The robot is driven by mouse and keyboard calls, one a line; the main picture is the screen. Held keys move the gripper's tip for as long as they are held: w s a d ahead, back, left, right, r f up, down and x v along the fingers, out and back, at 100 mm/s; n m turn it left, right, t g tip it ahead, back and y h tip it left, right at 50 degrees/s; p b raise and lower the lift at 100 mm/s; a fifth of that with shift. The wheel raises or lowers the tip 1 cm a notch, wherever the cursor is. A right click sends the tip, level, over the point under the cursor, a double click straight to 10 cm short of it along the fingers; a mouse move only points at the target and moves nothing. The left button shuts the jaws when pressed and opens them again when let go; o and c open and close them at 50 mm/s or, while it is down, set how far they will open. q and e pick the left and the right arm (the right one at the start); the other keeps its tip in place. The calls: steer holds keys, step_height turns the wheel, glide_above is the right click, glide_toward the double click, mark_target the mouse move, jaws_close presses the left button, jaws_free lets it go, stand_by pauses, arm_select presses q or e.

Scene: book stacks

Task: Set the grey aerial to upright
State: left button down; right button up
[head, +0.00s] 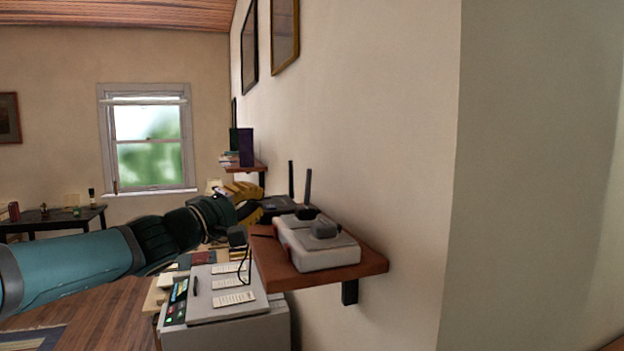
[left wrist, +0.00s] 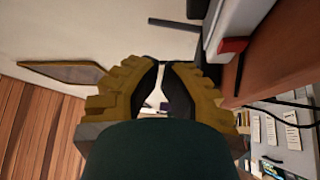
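A black router (head: 280,204) stands at the far end of the wooden wall shelf. Two slim aerials rise from it: a black one (head: 291,180) stands about upright, and a greyer one (head: 308,186) leans slightly to the right. My left gripper (head: 262,198), with yellow fingers, is just left of the router, and a gap shows between it and both aerials. In the left wrist view the fingertips (left wrist: 164,63) come close together; whether they touch or hold anything is unclear. A dark bar, seemingly an aerial (left wrist: 175,25), lies beyond them. My right gripper is not in view.
A printer (head: 225,300) stands below. The wall (head: 390,130) runs close behind the shelf. Books (head: 246,148) stand on a farther shelf.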

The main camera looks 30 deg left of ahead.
mark_target(308, 191)
arm_select(q)
steer(key=shift+w+r, duration=0.3)
steer(key=shift+r, duration=0.05)
steer(key=w+d+r+p, duration=0.1)
steer(key=w+p, duration=0.2)
steer(key=w, duration=0.9)
steer(key=shift+d+r, duration=0.3)
steer(key=shift+d, duration=0.1)
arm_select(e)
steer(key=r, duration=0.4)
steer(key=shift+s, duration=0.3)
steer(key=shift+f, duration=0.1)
